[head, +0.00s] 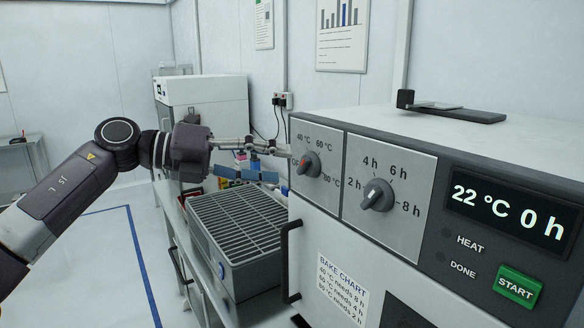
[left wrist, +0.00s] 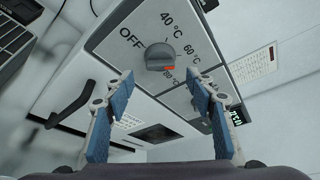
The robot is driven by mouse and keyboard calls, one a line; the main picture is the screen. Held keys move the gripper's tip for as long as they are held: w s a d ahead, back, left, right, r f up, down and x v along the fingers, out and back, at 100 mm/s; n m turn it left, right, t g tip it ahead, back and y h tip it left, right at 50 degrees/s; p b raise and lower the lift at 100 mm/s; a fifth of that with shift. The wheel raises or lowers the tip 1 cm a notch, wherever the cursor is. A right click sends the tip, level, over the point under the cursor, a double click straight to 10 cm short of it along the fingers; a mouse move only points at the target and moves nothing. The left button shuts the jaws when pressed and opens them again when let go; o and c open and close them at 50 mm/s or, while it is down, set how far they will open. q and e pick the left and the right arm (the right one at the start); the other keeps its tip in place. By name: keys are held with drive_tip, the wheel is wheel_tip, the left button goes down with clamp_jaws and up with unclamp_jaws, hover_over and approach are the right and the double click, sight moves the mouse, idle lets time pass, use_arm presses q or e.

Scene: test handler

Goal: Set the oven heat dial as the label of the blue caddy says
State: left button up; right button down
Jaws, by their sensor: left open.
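The heat dial (head: 309,166) is a dark knob on the oven's left panel, marked OFF, 40, 60 and 80 °C. My left gripper (head: 276,164) is open and empty, just left of the dial. In the left wrist view, its blue-padded fingers (left wrist: 160,82) stand apart below the dial. Small coloured items show partly behind the gripper; I cannot make out the blue caddy or its label.
The time dial (head: 377,195) is right of the heat dial. The display (head: 508,216) reads 22 °C 0 h, above the green START button (head: 517,286). The bake chart (head: 341,290) and dark door handle (head: 290,262) are below. A grilled grey unit (head: 240,225) stands left.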

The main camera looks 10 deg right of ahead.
use_arm(q)
drive_tip(key=v, duration=0.6)
drive_tip(key=shift+a, duration=0.4)
